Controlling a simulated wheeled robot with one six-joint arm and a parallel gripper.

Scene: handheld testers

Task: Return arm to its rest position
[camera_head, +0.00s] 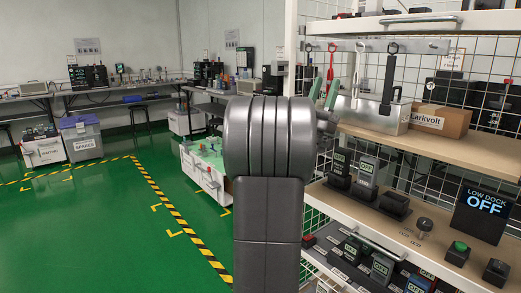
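My dark grey arm (268,140) stands upright in the middle of the view and hides what is behind it. My gripper (324,93) shows just right of the arm's rounded joint, in front of the shelf rack. Its two pale green fingers point up and stand apart, with nothing seen between them. Its base is partly hidden by the arm. Handheld testers stand on the middle shelf (410,222), one at its left (341,162) and one beside it (367,172). More testers (381,268) stand on the lower shelf.
The rack's upper shelf holds a metal case (378,114) and a cardboard box (440,120). A "LOW DOCK OFF" display (482,210) stands at the right. Tools, including a red one (330,65), hang behind. Green floor (110,230) at left is open, with striped tape.

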